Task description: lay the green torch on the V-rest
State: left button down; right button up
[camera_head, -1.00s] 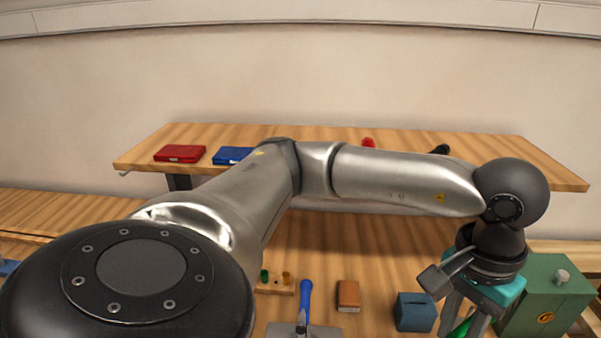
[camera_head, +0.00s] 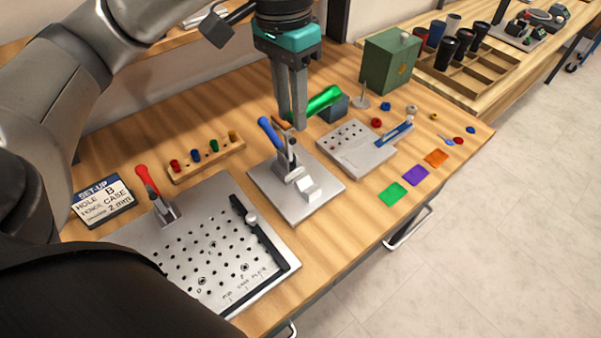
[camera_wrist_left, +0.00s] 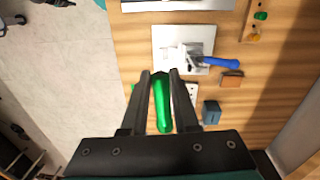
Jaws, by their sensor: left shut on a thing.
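The green torch (camera_head: 325,99) is held between the fingers of my left gripper (camera_head: 292,124), above the bench. In the left wrist view the torch (camera_wrist_left: 161,105) lies lengthwise between the two fingers of the left gripper (camera_wrist_left: 160,75). Just in front of the gripper in the head view is a grey plate (camera_head: 263,186) with a blue-handled clamp (camera_head: 270,136) and a pale block (camera_head: 308,188), which looks like the V-rest; I cannot make out its groove. The plate also shows in the left wrist view (camera_wrist_left: 203,34), beyond the fingertips. My right gripper is not in view.
A plate with holes and a red-handled clamp (camera_head: 146,181) is at front left. A second small plate (camera_head: 357,160) lies right of the blue-clamp plate. A green box (camera_head: 390,60) stands behind. Coloured squares (camera_head: 415,175) lie near the bench's front edge.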

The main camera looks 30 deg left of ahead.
pick_arm(q)
jog(key=shift+m, duration=0.4)
jog(key=shift+a+f+b, duration=0.15)
jog(key=shift+f+b, duration=0.3)
jog(key=shift+f, duration=2.7)
jog(key=shift+a+f+b, duration=0.2)
jog(key=shift+f+b, duration=0.3)
jog(key=shift+f, duration=2.65)
jog(key=shift+a+f+b, duration=0.15)
jog(key=shift+f+b, duration=0.3)
jog(key=shift+f, duration=2.7)
jog(key=shift+f+b, duration=0.6)
jog(key=shift+b, duration=0.35)
jog(key=c, duration=0.7)
grip_release()
jog(key=shift+r, duration=0.1)
